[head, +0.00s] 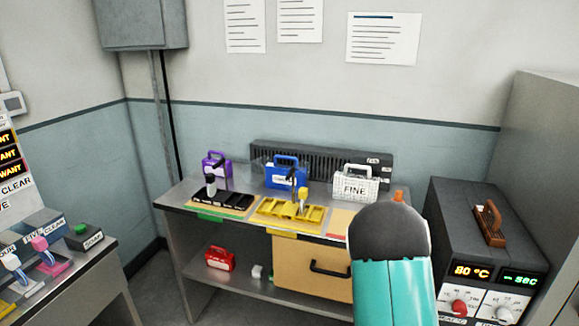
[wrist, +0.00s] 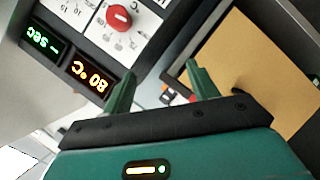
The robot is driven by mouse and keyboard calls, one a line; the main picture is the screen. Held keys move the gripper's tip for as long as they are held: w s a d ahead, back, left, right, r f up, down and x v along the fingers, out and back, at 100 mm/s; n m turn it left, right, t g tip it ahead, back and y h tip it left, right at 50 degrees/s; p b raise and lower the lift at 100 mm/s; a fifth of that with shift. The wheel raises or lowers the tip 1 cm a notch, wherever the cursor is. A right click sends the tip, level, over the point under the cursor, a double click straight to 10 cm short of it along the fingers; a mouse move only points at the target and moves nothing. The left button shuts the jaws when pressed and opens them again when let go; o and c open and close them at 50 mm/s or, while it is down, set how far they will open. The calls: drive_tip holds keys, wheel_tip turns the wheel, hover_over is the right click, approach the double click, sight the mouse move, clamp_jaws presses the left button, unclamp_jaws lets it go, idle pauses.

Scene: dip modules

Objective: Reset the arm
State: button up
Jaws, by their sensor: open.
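My arm, teal with a dark grey end, rises at the lower right of the head view, in front of the bench. The jaws of my gripper (wrist: 160,88) show in the wrist view as two green fingers spread apart with nothing between them. Beyond the fingers are the dark control box (wrist: 75,25) with its red knob and the tan drawer front (wrist: 255,75). In the head view the fingers are hidden behind the arm.
A yellow tray (head: 275,219) lies in front. A red module (head: 220,259) sits on the lower shelf. The oven-like box (head: 450,230) reading 80 °C stands right.

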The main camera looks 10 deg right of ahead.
drive_tip(key=w+a+r+m+y, duration=0.15)
drive_tip(key=a+r+y, duration=0.25)
drive_tip(key=a+r, duration=0.5)
drive_tip(key=w+a+r+y, duration=0.35)
drive_tip(key=a+r, duration=0.25)
drive_tip(key=a, duration=0.5)
drive_tip(key=s+a+r+g+y, duration=0.1)
drive_tip(key=s+a+r, duration=0.5)
drive_tip(key=s, duration=0.2)
drive_tip(key=s+a+r+g+y, duration=0.2)
drive_tip(key=s+a+r, duration=0.4)
drive_tip(key=s, duration=0.3)
drive_tip(key=shift+s+a+n, duration=0.25)
drive_tip(key=shift+n, duration=0.2)
